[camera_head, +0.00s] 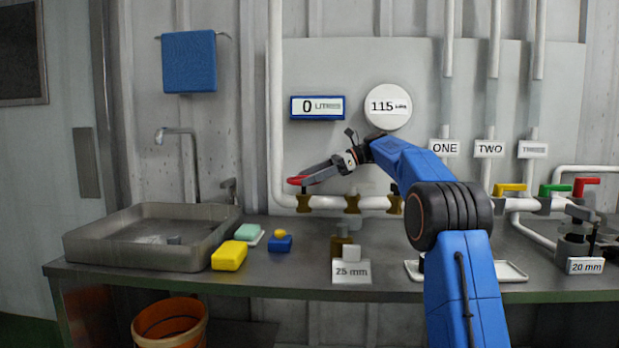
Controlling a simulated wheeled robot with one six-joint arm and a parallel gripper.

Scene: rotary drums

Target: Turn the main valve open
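A brass valve (303,204) with a red handle (301,181) sits at the left end of the white horizontal pipe, and I take it for the main valve. Its handle is partly hidden by my gripper. My gripper (308,175) reaches in from the right, its grey fingers at the red handle. Whether the fingers touch or close on the handle is too small to tell. My blue arm hides part of the pipe to the right.
A blue display (317,107) reads 0 litres, and a round white dial (387,107) reads 115. Labelled pipes with yellow (509,188), green (555,189) and red (586,184) handles stand right. A sink (160,237), sponge (229,255) and 25 mm fitting (343,242) occupy the counter.

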